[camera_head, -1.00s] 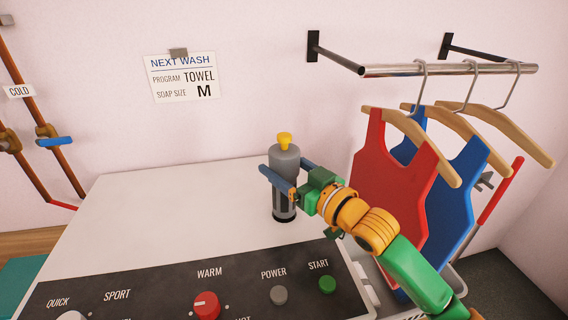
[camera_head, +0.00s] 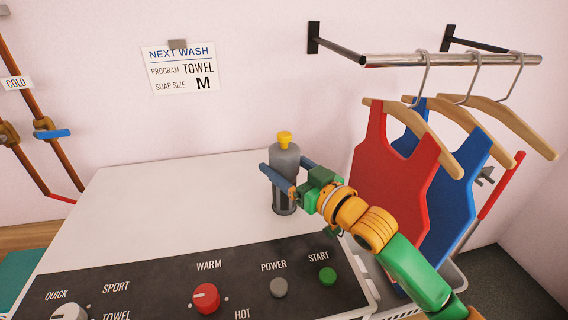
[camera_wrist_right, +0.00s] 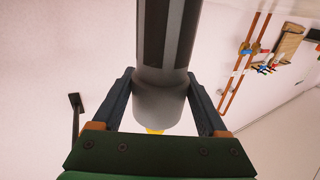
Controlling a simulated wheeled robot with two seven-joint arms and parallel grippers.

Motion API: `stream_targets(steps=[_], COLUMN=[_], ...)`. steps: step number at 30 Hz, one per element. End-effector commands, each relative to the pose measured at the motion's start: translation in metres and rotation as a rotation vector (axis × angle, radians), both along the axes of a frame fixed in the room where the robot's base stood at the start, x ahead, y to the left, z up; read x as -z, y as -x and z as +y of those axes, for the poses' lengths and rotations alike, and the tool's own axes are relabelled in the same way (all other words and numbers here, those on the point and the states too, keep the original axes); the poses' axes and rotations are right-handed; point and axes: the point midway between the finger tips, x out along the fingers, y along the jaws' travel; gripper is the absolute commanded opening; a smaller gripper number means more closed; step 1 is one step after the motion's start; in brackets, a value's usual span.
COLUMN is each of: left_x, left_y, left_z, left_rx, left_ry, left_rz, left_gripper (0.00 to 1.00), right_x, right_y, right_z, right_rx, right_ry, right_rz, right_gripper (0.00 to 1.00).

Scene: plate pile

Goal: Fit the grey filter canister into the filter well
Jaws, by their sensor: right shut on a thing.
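The grey filter canister (camera_head: 285,161) stands upright over the white machine top, with a yellow knob on its head and dark panels on its lower body. My right gripper (camera_head: 280,180) is shut on it around its upper grey body, one finger on each side. In the right wrist view the canister (camera_wrist_right: 160,100) lies between the two fingers (camera_wrist_right: 160,97), with a bit of yellow knob showing. Its foot ends in a dark band at the machine top. The filter well is not clearly visible; I cannot tell how far the foot is inside it. My left gripper is out of view.
The machine top (camera_head: 170,200) is clear to the left of the canister. The control panel (camera_head: 130,290) with knobs and buttons runs along the front. A red apron (camera_head: 393,195) and a blue apron (camera_head: 460,205) hang close to my right arm. Pipes (camera_head: 35,125) are at far left.

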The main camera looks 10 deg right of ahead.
Motion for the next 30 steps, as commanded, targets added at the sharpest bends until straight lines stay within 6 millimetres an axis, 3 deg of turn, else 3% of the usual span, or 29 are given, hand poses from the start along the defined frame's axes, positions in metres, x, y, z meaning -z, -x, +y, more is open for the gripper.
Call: stream_targets(steps=[30], left_x=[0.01], left_y=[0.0], left_z=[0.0], left_rx=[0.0], left_ry=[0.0], left_rz=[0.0], left_gripper=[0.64], right_x=[0.018], right_y=[0.0], right_z=[0.0], right_rx=[0.0], right_ry=[-0.001], right_rz=[0.0], right_gripper=[0.0])
